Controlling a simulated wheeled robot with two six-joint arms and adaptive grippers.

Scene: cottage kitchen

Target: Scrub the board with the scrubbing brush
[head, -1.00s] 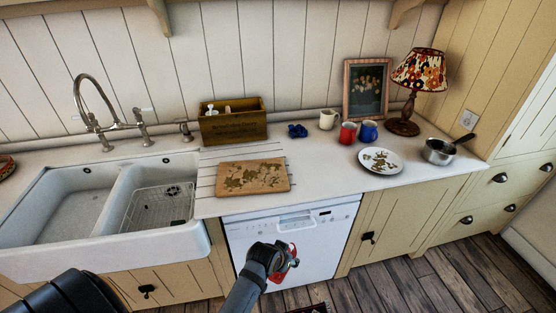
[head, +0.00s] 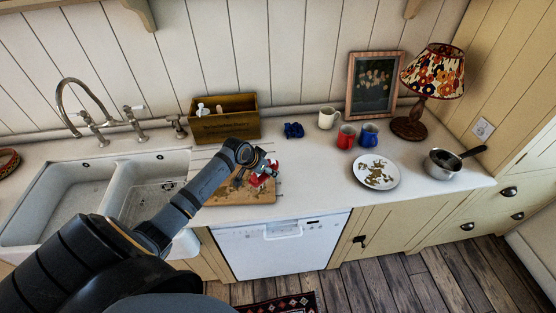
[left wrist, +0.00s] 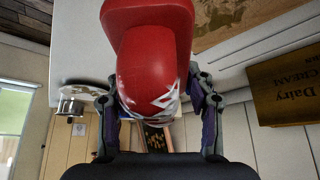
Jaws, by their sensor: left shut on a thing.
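The wooden board (head: 232,197) lies on the counter beside the sink, with dark stains on it. It shows partly in the left wrist view (left wrist: 218,16). My left gripper (head: 258,176) is over the board's right part and hides some of it. It is shut on the red scrubbing brush (left wrist: 148,60), which sits between its two fingers. In the head view the brush (head: 263,179) shows as a small red and white shape at the gripper's tip. I cannot tell whether the brush touches the board. My right gripper is not in view.
The double sink (head: 112,190) is left of the board. A wooden crate (head: 225,122) stands behind it, with a blue item (head: 293,130) to its right. Mugs, a stained plate (head: 376,171), a saucepan (head: 444,163) and a lamp (head: 424,90) are further right. Counter between board and plate is clear.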

